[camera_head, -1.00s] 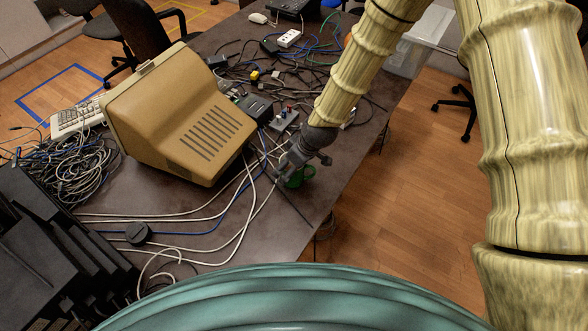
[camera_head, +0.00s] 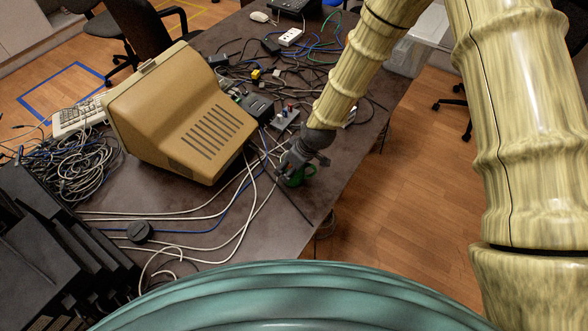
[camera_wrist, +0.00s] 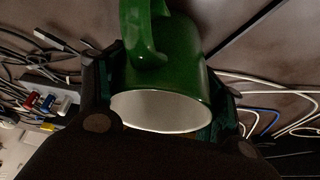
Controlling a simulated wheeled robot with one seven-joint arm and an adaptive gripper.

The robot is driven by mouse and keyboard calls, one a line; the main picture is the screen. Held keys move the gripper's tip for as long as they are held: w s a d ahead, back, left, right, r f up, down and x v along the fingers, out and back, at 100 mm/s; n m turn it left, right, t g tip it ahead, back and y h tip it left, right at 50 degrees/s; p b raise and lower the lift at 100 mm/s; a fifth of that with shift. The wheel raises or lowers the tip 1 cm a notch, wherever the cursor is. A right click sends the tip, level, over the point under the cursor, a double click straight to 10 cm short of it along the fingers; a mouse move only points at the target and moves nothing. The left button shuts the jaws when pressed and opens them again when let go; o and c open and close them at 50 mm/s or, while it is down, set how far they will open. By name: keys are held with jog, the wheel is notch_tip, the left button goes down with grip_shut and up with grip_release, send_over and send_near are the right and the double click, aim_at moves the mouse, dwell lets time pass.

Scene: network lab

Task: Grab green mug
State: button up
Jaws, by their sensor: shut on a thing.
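The green mug (camera_wrist: 178,75) fills the middle of the wrist view, with its white inside facing the camera and its handle toward the top. My gripper (camera_wrist: 165,110) has one finger on each side of the mug and is shut on it. In the head view, the mug (camera_head: 299,178) is a small green shape near the right edge of the table, partly hidden by my gripper (camera_head: 294,170). I cannot tell whether the mug touches the table.
A beige monitor (camera_head: 185,115) stands left of my gripper on the dark table (camera_head: 215,245). White and blue cables run across the table beside the mug. A power strip (camera_head: 290,38) and tangled cables lie farther back. Black equipment (camera_head: 50,245) stands at the lower left.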

jog(key=shift+r, duration=0.2)
jog(key=shift+r+b, duration=0.65)
jog(key=shift+r, duration=0.35)
jog(key=shift+s+r+b, duration=0.1)
jog(key=shift+r+b, duration=0.2)
jog(key=shift+r, duration=0.25)
jog(key=s+d+b, duration=0.1)
jog(key=s+b, duration=0.1)
jog(key=s, duration=0.5)
jog(key=s+d+r+b, duration=0.1)
jog(key=s+d+b, duration=0.1)
jog(key=s, duration=0.6)
jog(key=shift+d+r, duration=0.25)
jog(key=shift+s, duration=0.2)
